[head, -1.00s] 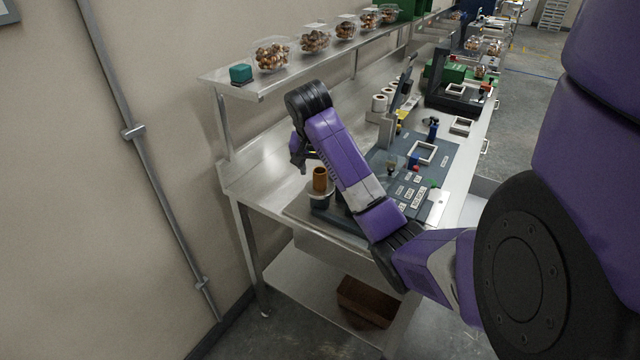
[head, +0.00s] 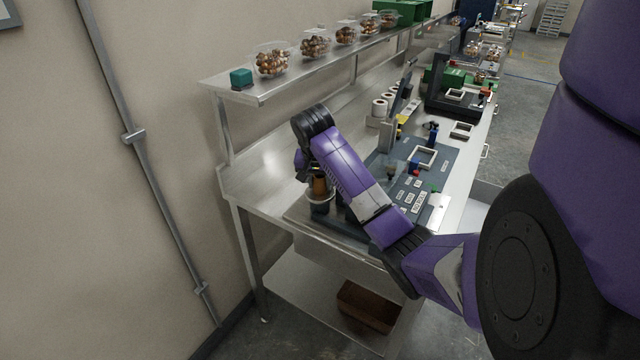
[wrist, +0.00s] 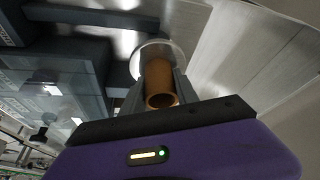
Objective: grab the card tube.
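The card tube (head: 319,186) is a short brown hollow cylinder. It stands upright on a round pale plate or holder (head: 321,201) at the near left end of the bench. In the wrist view the tube (wrist: 160,86) shows its open top end, with the round pale surface (wrist: 150,50) behind it. My gripper (wrist: 160,92) has one finger on each side of the tube. Whether the fingers press on it or leave a small gap is not clear. In the head view my gripper (head: 318,180) is down at the tube, partly hidden by my wrist.
A dark work mat (head: 440,165) with labels, a white frame (head: 422,156) and small parts lies right of the arm. White rolls (head: 380,107) stand behind. A shelf (head: 265,91) above carries clear trays of brown items (head: 272,62) and a teal box (head: 241,77).

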